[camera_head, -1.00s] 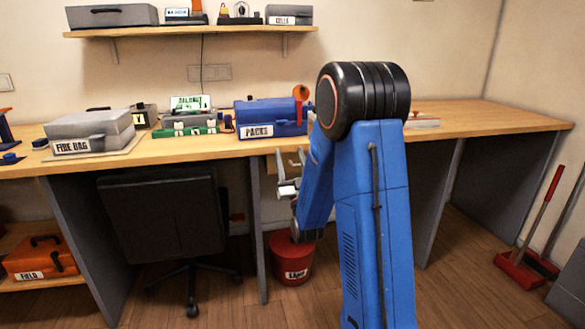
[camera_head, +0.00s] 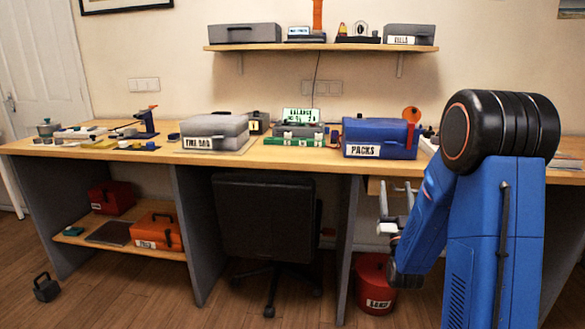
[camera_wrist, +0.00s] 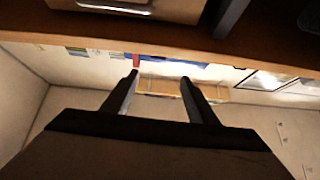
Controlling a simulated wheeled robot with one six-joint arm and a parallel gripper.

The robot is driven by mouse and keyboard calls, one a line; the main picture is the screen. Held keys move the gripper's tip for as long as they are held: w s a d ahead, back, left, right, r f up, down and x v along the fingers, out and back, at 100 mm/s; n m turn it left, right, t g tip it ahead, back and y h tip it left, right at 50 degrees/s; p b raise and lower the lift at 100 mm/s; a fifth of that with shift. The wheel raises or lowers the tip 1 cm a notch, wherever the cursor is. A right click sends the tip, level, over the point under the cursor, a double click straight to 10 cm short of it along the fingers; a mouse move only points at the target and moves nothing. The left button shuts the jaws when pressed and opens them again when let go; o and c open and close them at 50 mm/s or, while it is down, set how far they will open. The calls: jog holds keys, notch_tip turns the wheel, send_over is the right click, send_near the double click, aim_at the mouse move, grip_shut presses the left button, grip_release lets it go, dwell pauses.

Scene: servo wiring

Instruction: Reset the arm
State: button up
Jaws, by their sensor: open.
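My gripper (camera_head: 393,200) is folded low in front of the bench, just below the front edge of the worktop (camera_head: 300,160). It is apart from everything on the bench. In the wrist view, both fingers of my gripper (camera_wrist: 159,77) show spread apart, with nothing between them. My blue arm with its black joint stands at the right of the head view and hides part of the bench's right side.
The worktop holds a grey FIRE BAG case (camera_head: 215,132), a blue PACKS box (camera_head: 378,139) and a green balance charger (camera_head: 298,136). A black chair (camera_head: 265,225) and a red bin (camera_head: 373,285) stand below. A black weight-like object (camera_head: 46,288) is on the floor at left.

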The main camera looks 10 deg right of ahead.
jog(key=s+a+f+n+g+y, duration=0.25)
jog(key=s+a+g+y, duration=0.25)
jog(key=s+a+g, duration=0.7)
jog(key=s+a+f+g, duration=0.1)
jog(key=s+g, duration=0.3)
jog(key=s, duration=0.9)
jog(key=s+a+f+g+y, duration=0.1)
jog(key=s+a+f+g, duration=0.1)
jog(key=s, duration=1.1)
jog(key=shift+s+a+f+g, duration=0.15)
jog(key=shift+a+f+g, duration=0.05)
jog(key=shift+f+g, duration=0.75)
